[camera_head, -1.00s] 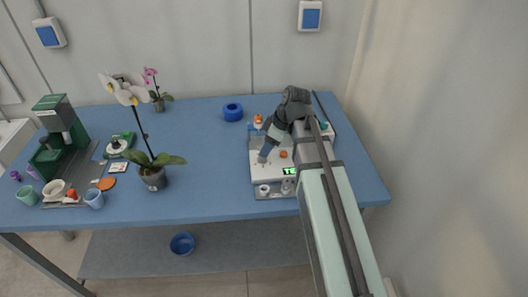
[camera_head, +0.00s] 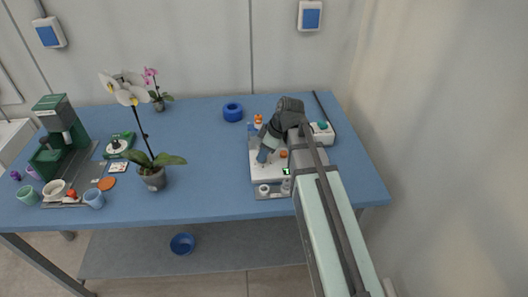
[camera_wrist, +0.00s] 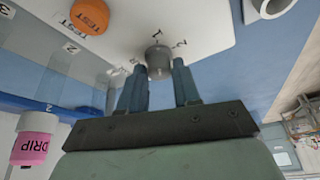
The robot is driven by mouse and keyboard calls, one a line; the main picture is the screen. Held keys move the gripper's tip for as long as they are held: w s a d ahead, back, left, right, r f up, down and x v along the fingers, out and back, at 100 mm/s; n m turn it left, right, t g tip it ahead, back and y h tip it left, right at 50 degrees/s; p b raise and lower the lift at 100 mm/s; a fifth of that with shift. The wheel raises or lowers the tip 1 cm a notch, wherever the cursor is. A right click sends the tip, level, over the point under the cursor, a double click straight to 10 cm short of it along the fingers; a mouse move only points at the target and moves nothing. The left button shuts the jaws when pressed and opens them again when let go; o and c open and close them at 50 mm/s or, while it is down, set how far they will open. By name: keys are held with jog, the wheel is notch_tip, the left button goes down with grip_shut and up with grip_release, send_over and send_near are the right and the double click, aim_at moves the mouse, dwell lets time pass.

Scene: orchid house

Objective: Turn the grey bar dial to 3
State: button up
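In the wrist view the grey dial (camera_wrist: 159,62) stands out from a white panel (camera_wrist: 205,22), with small dark marks printed around it. A "2" seems to show above right of it; the other marks are partly hidden or too small to read. My gripper (camera_wrist: 159,72) has its two blue-grey fingers apart, one on each side of the dial near their tips. I cannot tell whether they touch it. In the head view my gripper (camera_head: 263,156) points down over the white device (camera_head: 261,178); the dial there is hidden or too small to make out.
An orange TEST button (camera_wrist: 89,17) is on the same panel, left of the dial. In the head view a green display (camera_head: 286,171) is partly covered by my arm. A white-and-teal box (camera_head: 321,133) lies right of the device. A potted white orchid (camera_head: 152,178) stands left; the table between is clear.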

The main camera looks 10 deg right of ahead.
grip_shut()
jog(key=shift+s+m, duration=0.1)
jog(key=shift+m, duration=0.2)
jog(key=m+t, duration=0.1)
jog(key=m, duration=0.1)
jog(key=m+h, duration=0.1)
jog(key=m, duration=0.1)
jog(key=shift+s+a+m+t, duration=0.1)
jog(key=shift+m+t, duration=0.2)
jog(key=shift+t, duration=0.1)
jog(key=m+h, duration=0.1)
jog(key=m, duration=0.1)
jog(key=m+t, duration=0.1)
jog(key=m, duration=0.2)
jog(key=shift+a+h, duration=0.15)
jog(key=shift+h, duration=0.25)
jog(key=m+h, duration=0.1)
jog(key=m, duration=0.2)
jog(key=m+h, duration=0.1)
jog(key=m, duration=0.2)
jog(key=shift+a+m, duration=0.2)
jog(key=shift+m, duration=0.2)
jog(key=m+g+h, duration=0.1)
jog(key=m+h, duration=0.1)
jog(key=m, duration=0.3)
jog(key=shift+m, duration=0.4)
